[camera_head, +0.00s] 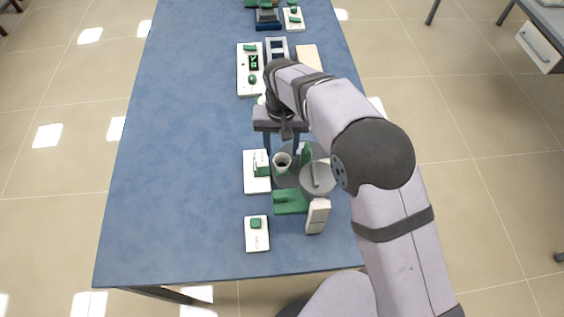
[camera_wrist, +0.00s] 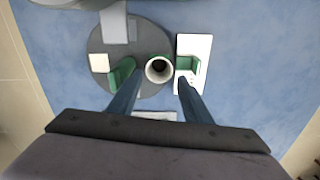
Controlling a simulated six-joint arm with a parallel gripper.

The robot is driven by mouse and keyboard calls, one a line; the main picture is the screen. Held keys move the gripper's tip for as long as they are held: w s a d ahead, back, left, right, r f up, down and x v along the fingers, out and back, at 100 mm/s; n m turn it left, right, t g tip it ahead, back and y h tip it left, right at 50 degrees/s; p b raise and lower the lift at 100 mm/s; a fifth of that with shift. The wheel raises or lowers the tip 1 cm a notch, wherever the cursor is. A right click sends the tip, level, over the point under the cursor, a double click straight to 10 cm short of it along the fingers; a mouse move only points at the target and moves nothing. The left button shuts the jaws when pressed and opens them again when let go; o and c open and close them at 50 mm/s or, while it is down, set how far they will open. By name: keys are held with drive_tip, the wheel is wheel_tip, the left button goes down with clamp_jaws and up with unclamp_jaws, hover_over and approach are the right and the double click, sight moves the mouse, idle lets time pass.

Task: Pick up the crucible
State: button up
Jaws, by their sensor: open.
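The crucible (camera_head: 282,161) is a small, pale, open-topped cup with a dark inside. It appears upright, at the left part of a dark grey round plate on the blue table. In the wrist view the crucible (camera_wrist: 159,69) shows from above near the plate's right edge. My gripper (camera_head: 281,152) is open and empty, pointing down from the far side. In the wrist view the fingertips of my gripper (camera_wrist: 160,78) are spread to either side of the crucible. I cannot tell their exact height above the plate or whether they touch it.
A white block with a green part (camera_head: 257,171) stands close left of the crucible. Green and grey parts (camera_head: 318,177) crowd its right. A small white box with a green button (camera_head: 257,234) is nearer. The table's left side (camera_head: 180,170) is clear.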

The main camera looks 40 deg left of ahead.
sight(282, 157)
drive_tip(key=shift+d+f+p, duration=0.1)
drive_tip(key=shift+f+p, duration=1.4)
drive_tip(key=shift+f, duration=1.15)
drive_tip(key=c, duration=0.9)
drive_tip(key=shift+o, duration=0.2)
drive_tip(key=shift+r, duration=0.1)
wheel_tip(282, 157, up, 10)
drive_tip(key=b, duration=0.3)
drive_tip(key=shift+b, duration=0.3)
